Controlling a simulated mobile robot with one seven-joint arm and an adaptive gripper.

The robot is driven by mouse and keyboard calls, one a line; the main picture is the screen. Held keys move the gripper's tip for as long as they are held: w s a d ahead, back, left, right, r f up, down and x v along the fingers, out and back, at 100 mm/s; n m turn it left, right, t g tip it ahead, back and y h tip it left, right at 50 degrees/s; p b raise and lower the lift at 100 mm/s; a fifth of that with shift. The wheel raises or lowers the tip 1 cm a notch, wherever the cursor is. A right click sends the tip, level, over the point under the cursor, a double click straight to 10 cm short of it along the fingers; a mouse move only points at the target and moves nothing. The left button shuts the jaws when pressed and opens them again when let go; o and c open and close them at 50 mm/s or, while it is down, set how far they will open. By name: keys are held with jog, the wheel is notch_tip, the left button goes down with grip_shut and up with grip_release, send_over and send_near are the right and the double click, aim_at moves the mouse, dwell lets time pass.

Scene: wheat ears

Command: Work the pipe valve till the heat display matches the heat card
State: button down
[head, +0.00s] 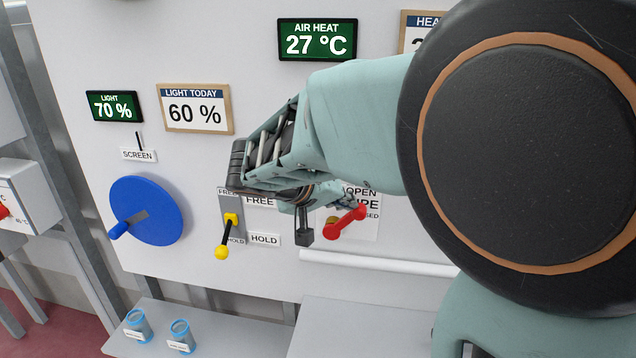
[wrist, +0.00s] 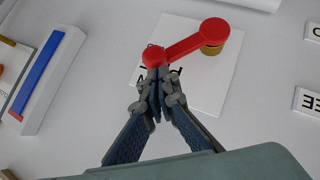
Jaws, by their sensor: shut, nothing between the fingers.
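The pipe valve has a red lever (head: 345,222) on a brass hub, beside a sign reading OPEN and CLOSED that my arm partly hides. In the wrist view the red lever (wrist: 186,46) slants down-left from the hub to a round knob. My gripper (wrist: 155,82) is shut and empty, its tips at that knob; I cannot tell whether they touch. The heat display (head: 317,40) reads 27 °C. The heat card (head: 411,40) is mostly behind my arm; only a leading 2 shows.
Left of the valve are a yellow-knobbed lever (head: 227,236) marked FREE and HOLD, and a blue crank wheel (head: 147,211). A light display (head: 114,107) reads 70 %, a light card (head: 195,109) 60 %. A white pipe (head: 380,263) runs below. Two blue-rimmed jars stand on the shelf (head: 236,325).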

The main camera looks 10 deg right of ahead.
jog(key=b, duration=0.1)
jog(key=d+f+b, duration=0.1)
jog(key=shift+s+y+b, duration=0.2)
jog(key=shift+y+b, duration=0.1)
jog(key=shift+r, duration=0.15)
